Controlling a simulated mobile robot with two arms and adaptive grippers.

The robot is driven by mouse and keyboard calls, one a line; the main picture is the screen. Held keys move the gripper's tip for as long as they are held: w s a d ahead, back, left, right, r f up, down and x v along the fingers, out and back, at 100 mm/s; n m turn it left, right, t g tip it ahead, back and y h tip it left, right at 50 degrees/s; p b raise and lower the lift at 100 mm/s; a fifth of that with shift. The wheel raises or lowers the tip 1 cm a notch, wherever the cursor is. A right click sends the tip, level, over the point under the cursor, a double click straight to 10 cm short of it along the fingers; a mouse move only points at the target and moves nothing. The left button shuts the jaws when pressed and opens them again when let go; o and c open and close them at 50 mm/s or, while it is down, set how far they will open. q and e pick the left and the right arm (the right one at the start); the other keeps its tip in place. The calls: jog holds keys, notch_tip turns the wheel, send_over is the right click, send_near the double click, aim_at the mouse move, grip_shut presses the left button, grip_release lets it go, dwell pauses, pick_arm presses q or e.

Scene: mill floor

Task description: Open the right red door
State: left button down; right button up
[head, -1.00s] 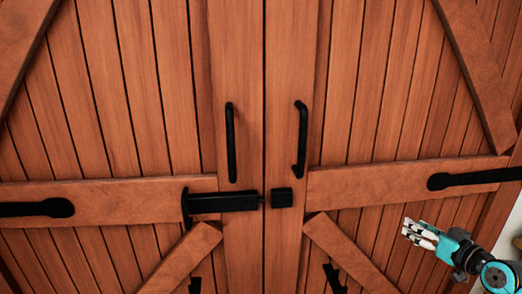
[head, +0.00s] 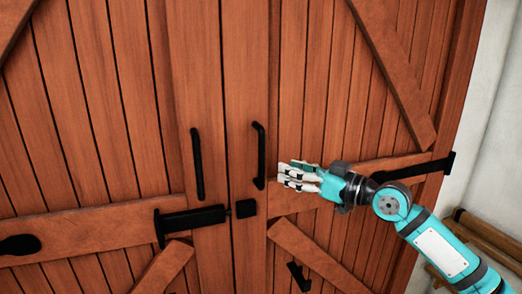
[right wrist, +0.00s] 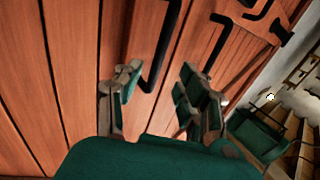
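The right red door (head: 330,110) is of reddish-brown planks and stands shut against the left door (head: 110,110). Its black upright handle (head: 259,155) is near the middle seam. My right gripper (head: 284,178) is just right of the handle's lower part in the head view, fingers pointing left. In the right wrist view its two fingers (right wrist: 160,95) are spread apart. A black handle (right wrist: 165,45) shows in the gap between them; I cannot tell how deep it lies, and no grip on it shows. My left gripper is out of view.
A black bolt (head: 190,219) sits on the left door, with a small black block (head: 245,208) on the right door. The left door has its own handle (head: 197,165). A pale wall (head: 490,150) and wooden poles (head: 490,232) are at the right.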

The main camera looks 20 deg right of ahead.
aim_at(264, 161)
jog(key=p+x, duration=0.3)
jog(key=x, duration=0.6)
jog(key=shift+w+a, duration=0.15)
jog(key=shift+f, duration=0.1)
jog(key=shift+c, duration=0.5)
grip_shut()
